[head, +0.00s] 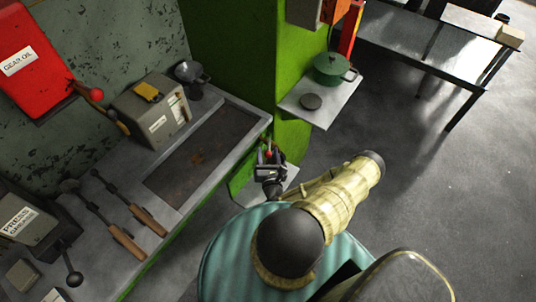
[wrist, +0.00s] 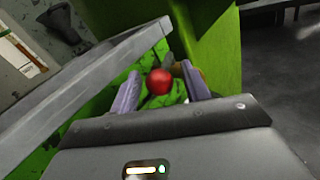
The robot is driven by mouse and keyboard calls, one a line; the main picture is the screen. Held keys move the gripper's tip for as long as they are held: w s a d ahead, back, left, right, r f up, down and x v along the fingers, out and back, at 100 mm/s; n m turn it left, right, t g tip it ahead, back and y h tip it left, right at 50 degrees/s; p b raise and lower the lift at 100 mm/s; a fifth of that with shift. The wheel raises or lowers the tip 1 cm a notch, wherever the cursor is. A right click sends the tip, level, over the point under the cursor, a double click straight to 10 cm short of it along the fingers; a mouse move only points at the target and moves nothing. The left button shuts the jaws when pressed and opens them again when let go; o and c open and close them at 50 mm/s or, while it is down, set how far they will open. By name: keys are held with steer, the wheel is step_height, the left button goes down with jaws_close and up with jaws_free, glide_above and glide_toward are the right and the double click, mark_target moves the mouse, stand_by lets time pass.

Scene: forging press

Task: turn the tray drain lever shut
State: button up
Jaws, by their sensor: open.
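The tray drain lever shows as a red ball knob (wrist: 160,81) in the wrist view, below the edge of the grey tray bench. A small red spot of this knob (head: 268,153) also shows in the head view at the bench's right end. My gripper (wrist: 160,70) is open, with one finger on each side of the knob in the picture. I cannot tell whether either finger touches it. In the head view my gripper (head: 269,166) is beside the tray's corner. The lever's shaft is mostly hidden behind the knob and fingers.
The grey bench (head: 222,105) with its sunken rusty tray (head: 195,158) lies left of my gripper, and its rim (wrist: 85,85) is close to the left finger. A green press column (head: 230,50) stands behind. A shelf with a green pot (head: 333,70) juts out right.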

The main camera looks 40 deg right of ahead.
mark_target(269, 151)
step_height(269, 151, up, 10)
stand_by(0.6)
steer(key=shift+d, duration=0.2)
steer(key=c, duration=0.7)
steer(key=d+t+b, duration=0.1)
steer(key=d+r+n+t+b, duration=0.1)
steer(key=d+t+y+b, duration=0.1)
steer(key=t, duration=0.1)
steer(key=shift+r, duration=0.3)
jaws_close()
steer(key=s+d+f+n+g+y+b, duration=0.3)
steer(key=s+f+n+y, duration=0.1)
steer(key=s+n+y, duration=0.3)
steer(key=s+d+f+n+g+y+b, duration=0.2)
steer(key=s+d+f+n+y+b, duration=0.1)
steer(key=s+n+y, duration=0.4)
steer(key=s+f+y+b, duration=0.1)
steer(key=y, duration=0.2)
steer(key=shift+d+n+g+y+b, duration=0.3)
steer(key=shift+d+g, duration=0.05)
steer(key=shift+g, duration=0.05)
